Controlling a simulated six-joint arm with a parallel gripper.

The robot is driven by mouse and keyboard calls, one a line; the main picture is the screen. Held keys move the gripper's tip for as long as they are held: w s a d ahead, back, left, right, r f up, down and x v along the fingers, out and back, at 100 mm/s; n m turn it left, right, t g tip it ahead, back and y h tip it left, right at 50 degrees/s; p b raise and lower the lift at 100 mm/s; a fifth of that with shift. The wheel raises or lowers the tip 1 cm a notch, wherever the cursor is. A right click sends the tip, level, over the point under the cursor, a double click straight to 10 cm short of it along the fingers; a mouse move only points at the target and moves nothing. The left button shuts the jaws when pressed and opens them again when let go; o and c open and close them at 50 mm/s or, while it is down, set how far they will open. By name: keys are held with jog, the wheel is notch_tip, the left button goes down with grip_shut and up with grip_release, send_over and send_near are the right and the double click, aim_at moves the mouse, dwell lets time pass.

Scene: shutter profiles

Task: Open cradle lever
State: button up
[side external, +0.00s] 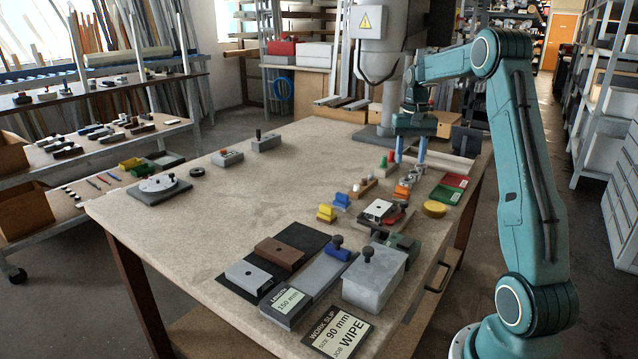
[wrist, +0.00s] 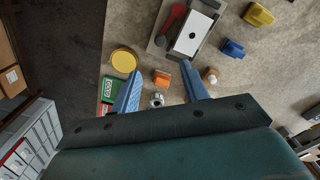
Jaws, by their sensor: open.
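The cradle (side external: 380,211) is a small fixture on the right side of the table, with a white plate that has a dark hole. In the wrist view the white plate (wrist: 196,30) lies at the top, with a red lever (wrist: 172,20) along its left side. Whether the lever is open or closed I cannot tell. My gripper (side external: 410,160) is above the table, behind the cradle in the side view. Its two blue fingers are apart and empty, and the wrist view shows them (wrist: 161,68) short of the cradle. An orange block (wrist: 161,79) lies below, between the fingers in that view.
A yellow disc (side external: 434,209), yellow block (side external: 326,212) and blue block (side external: 341,200) lie around the cradle. Green (side external: 446,195) and red (side external: 454,181) trays are at the right edge. A grey box (side external: 374,280) with a knob stands in front. The table's middle is clear.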

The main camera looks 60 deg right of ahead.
aim_at(404, 202)
notch_tip(404, 202, down, 14)
jog(key=shift+r, duration=0.1)
dwell(0.9)
grip_shut()
